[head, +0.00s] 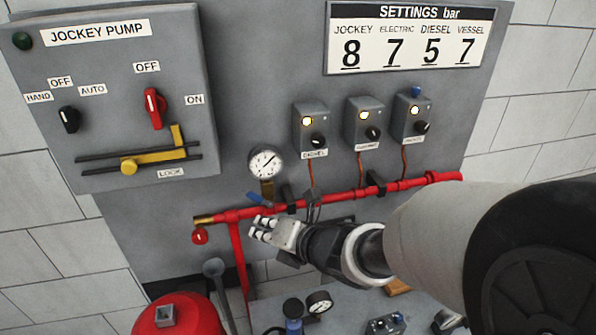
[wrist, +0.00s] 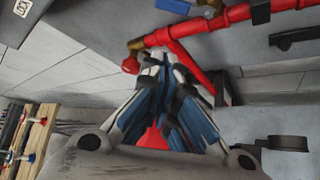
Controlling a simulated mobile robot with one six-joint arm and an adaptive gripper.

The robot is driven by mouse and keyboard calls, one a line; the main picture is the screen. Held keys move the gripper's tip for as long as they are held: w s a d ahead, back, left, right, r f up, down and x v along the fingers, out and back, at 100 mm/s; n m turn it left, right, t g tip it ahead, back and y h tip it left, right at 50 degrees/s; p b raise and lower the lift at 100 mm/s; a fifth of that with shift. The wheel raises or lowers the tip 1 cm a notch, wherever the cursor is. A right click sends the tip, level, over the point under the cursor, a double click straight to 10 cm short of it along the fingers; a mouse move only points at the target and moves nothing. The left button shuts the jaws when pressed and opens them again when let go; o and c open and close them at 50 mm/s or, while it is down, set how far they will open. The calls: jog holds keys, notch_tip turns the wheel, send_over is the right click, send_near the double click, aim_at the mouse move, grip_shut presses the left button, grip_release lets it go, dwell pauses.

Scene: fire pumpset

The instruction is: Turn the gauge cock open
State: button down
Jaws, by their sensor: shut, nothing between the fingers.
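The gauge cock shows in the head view as a blue lever (head: 254,197) by a brass body (head: 267,187), under the round white pressure gauge (head: 265,162). The lever lies slanted, its free end up to the left. In the wrist view the blue lever (wrist: 174,5) and brass body (wrist: 208,4) are at the top edge, partly cut off. My gripper (head: 256,229) is shut and empty, just below the red pipe and below the lever, apart from the lever. In the wrist view its fingertips (wrist: 157,54) come together near the pipe's brass end.
A red pipe (head: 335,198) runs across the grey panel, with a brass end and small red handle (head: 199,237) at left. Jockey pump box (head: 115,110) is upper left. Three small switch boxes (head: 310,125) are right of the gauge. A red vessel (head: 180,316) stands below.

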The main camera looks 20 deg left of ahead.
aim_at(259, 200)
jog(key=w+a, duration=0.1)
jog(key=w, duration=0.1)
jog(key=w+a+f, duration=0.1)
jog(key=w+a, duration=0.2)
jog(key=a, duration=0.1)
jog(key=shift+w+a+f, duration=0.25)
jog(key=shift+w, duration=0.15)
jog(key=shift+d, duration=0.1)
